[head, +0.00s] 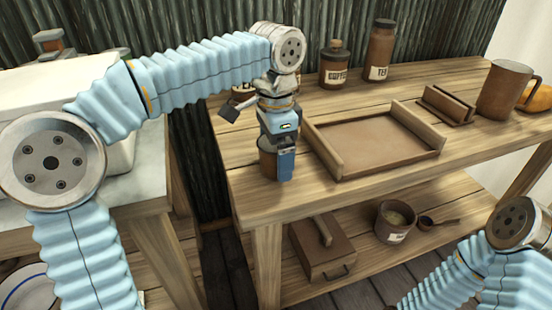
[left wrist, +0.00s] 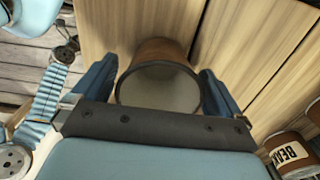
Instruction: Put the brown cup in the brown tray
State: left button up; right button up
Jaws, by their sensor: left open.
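The brown cup (head: 267,160) stands upright at the near left corner of the wooden table, partly hidden behind my left gripper (head: 284,172). In the left wrist view the cup (left wrist: 155,52) lies between the two spread fingers of the left gripper (left wrist: 155,85), with a gap visible at its right side. The left gripper is open and points down at the cup. The brown tray (head: 370,148) lies on the table just right of the cup and is empty. Only part of my right arm shows in the head view, at the lower right; its gripper is out of the picture.
A larger brown mug (head: 503,90) stands at the right, by a small brown holder (head: 446,105). The coffee jar (head: 335,68) and tea jar (head: 380,50) stand at the back. A labelled jar (left wrist: 288,152) is near the left gripper. The lower shelf holds a brown box (head: 322,252) and a pot (head: 395,222).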

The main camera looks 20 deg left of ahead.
pick_arm(q)
jog(key=shift+f, duration=0.35)
jog(key=shift+r, duration=0.1)
jog(key=c, duration=1.1)
